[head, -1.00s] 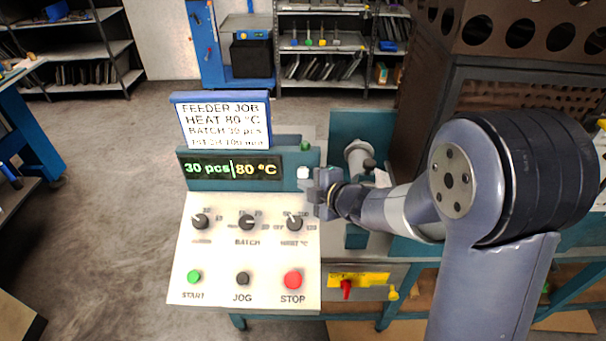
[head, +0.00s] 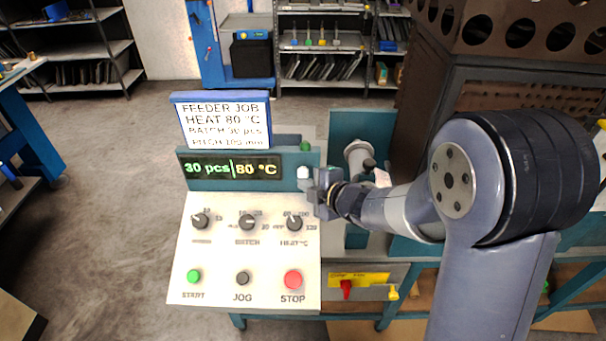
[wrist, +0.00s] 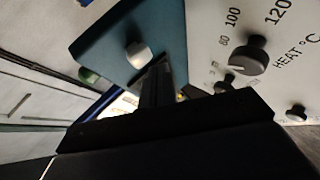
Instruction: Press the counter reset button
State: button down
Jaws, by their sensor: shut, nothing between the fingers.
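A white button (head: 303,172) sits on the teal panel just right of the counter display (head: 231,168), which reads "30 pcs | 80 °C". I see no label on the button. My gripper (head: 314,190) is just below and right of it in the head view, with the arm coming in from the right. In the wrist view the white button (wrist: 138,54) shows clear of the fingers, and the shut, empty fingertips (wrist: 159,68) point close beside its lower right. I cannot tell whether they touch the panel.
The cream panel (head: 208,252) below carries several knobs, a green START button (head: 194,276), a dark JOG button (head: 242,278) and a red STOP button (head: 293,280). A green lamp or button (head: 305,146) sits above the white one. A red-handled switch (head: 346,288) is lower right.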

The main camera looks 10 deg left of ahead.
jog(key=shift+w, duration=0.1)
dwell(0.6)
jog(key=shift+w, duration=0.3)
jog(key=shift+w+a, duration=0.2)
jog(key=shift+w, duration=0.3)
dwell(0.7)
jog(key=shift+s+d, duration=0.25)
jog(key=shift+s, duration=0.65)
jog(key=s+b, duration=0.1)
jog(key=s, duration=0.1)
jog(key=s+d+b, duration=0.1)
jog(key=s, duration=0.2)
dwell(0.3)
